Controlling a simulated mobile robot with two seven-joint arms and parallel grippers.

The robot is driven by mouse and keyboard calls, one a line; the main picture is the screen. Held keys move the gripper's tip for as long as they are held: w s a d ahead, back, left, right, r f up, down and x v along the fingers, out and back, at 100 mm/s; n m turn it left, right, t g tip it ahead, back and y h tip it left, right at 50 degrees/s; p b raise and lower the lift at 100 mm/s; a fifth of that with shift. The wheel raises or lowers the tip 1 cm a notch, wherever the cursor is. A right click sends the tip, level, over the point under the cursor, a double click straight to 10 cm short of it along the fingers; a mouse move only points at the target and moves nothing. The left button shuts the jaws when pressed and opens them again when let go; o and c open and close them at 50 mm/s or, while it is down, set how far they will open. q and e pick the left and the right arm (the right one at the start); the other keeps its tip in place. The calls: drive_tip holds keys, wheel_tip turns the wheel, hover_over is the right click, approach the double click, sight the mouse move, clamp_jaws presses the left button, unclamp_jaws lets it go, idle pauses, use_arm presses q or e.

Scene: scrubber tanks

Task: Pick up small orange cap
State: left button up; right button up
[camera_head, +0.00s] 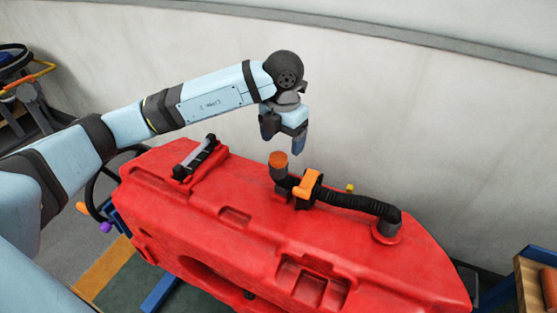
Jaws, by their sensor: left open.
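The small orange cap (278,159) sits on top of a short upright pipe on the red tank (190,243). My left gripper (281,138) hangs just above the cap, pointing down, with its dark blue fingers apart and nothing visible between them. In this view the fingertips appear a little above the cap; the exact gap in depth is hard to tell. My right gripper is not in view.
A black ribbed hose (350,202) with an orange clamp (308,184) runs right from beside the cap's pipe. A pale wall (400,110) rises behind. A wooden box (535,285) is at lower right.

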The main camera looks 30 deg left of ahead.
sight(279, 156)
use_arm(q)
drive_tip(key=f, duration=0.3)
drive_tip(key=f+p, duration=0.1)
drive_tip(key=f, duration=0.1)
drive_tip(key=shift+s+a, duration=0.25)
drive_tip(key=shift+a, duration=0.15)
drive_tip(key=c, duration=1.1)
drive_tip(key=shift+r, duration=0.1)
drive_tip(key=shift+c, duration=0.2)
